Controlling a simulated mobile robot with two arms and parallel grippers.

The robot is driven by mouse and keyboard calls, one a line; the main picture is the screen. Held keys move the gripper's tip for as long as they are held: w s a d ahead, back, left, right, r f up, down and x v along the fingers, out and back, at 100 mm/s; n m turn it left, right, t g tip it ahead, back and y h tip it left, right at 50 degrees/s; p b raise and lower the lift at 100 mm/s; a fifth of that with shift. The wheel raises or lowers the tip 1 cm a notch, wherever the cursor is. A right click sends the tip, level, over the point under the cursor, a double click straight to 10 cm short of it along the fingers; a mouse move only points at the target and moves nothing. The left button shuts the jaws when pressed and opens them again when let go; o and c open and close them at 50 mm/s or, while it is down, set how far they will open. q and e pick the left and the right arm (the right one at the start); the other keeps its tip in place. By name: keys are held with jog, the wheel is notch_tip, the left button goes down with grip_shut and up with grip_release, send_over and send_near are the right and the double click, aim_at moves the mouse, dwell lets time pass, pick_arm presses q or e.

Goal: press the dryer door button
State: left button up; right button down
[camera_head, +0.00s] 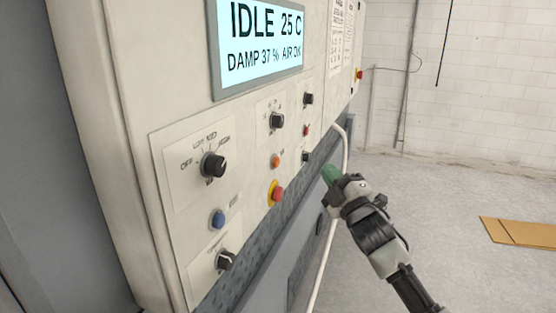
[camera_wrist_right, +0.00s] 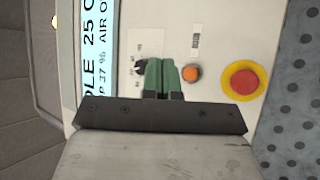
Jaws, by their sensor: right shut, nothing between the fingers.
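The control panel (camera_head: 135,75) carries several buttons and knobs; I cannot read which button is labelled for the dryer door. A blue button (camera_head: 217,219) sits low on the left. An orange button (camera_head: 275,161) sits above a red mushroom button (camera_head: 278,194) on a yellow ring. My right gripper (camera_head: 331,174) has green fingertips held together and empty, to the right of these buttons in the head view. In the right wrist view, the fingertips (camera_wrist_right: 161,73) appear just left of the orange button (camera_wrist_right: 191,73), with the red button (camera_wrist_right: 244,82) farther right. Contact cannot be told. My left gripper is out of view.
A display (camera_head: 258,42) reads IDLE 25 C. Black knobs stick out of the panel, including one at left (camera_head: 213,165) and one below (camera_head: 226,261). A pale pipe (camera_head: 338,190) runs down behind the right gripper. Brown cardboard (camera_head: 525,234) lies on open floor.

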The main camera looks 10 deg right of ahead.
aim_at(276, 162)
jog(key=w+a+b, duration=0.2)
jog(key=w+a, duration=0.3)
jog(key=a, duration=0.2)
jog(key=shift+a, duration=0.15)
dwell(0.4)
dwell(1.9)
jog(key=shift+w+a, duration=0.25)
jog(key=shift+a, duration=0.1)
jog(key=shift+w+a+b, duration=0.25)
jog(key=shift+a+b, duration=0.15)
jog(key=shift+b, duration=0.05)
dwell(0.7)
jog(key=shift+d, duration=0.1)
dwell(0.3)
jog(key=shift+s+d+p, duration=0.35)
jog(key=shift+s+d, duration=0.15)
jog(key=shift+d, duration=0.15)
